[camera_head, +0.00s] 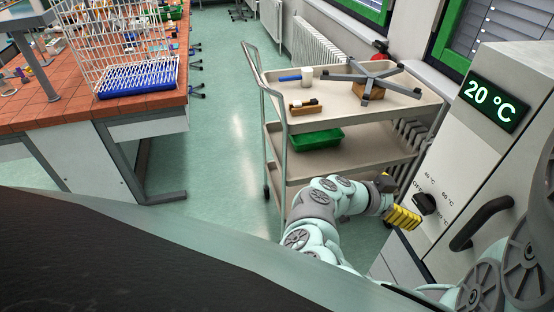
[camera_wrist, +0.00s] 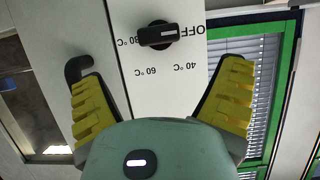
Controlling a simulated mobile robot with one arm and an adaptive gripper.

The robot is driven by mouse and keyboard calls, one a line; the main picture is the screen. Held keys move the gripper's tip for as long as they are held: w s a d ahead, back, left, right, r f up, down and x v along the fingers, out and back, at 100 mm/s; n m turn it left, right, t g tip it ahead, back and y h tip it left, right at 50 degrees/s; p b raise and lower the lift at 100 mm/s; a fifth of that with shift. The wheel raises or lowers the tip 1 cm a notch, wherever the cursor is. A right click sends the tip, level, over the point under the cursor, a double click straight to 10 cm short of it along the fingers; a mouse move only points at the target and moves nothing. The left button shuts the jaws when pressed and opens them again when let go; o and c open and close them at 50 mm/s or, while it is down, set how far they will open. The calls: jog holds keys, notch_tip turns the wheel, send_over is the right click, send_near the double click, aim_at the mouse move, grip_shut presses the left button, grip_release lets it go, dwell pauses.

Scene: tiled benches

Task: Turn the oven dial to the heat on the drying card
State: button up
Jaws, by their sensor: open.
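The oven (camera_head: 470,150) stands at the right, its green display (camera_head: 492,103) reading 20 °C. Its black dial (camera_head: 425,204) sits on the pale front panel, with OFF and several °C marks around it. In the wrist view, which is upside down, the dial (camera_wrist: 158,35) has its white line towards OFF; 40, 60 and 80 °C also show. My gripper (camera_head: 403,217) has yellow fingers. It is open and empty in front of the panel, with the dial ahead between the fingers (camera_wrist: 162,75) and apart from them. I cannot make out a drying card in either view.
A black door handle (camera_head: 480,223) sticks out right of the dial. A trolley (camera_head: 345,105) with a stand and a green tray (camera_head: 316,139) stands beyond my arm. A tiled bench (camera_head: 60,110) with a wire rack is at left. Open floor (camera_head: 225,130) lies between.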

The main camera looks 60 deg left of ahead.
aim_at(422, 202)
jog(key=p+x, duration=0.1)
jog(key=x, duration=0.8)
jog(key=shift+s+p, duration=0.1)
jog(key=shift+p, duration=0.2)
jog(key=c, duration=1.2)
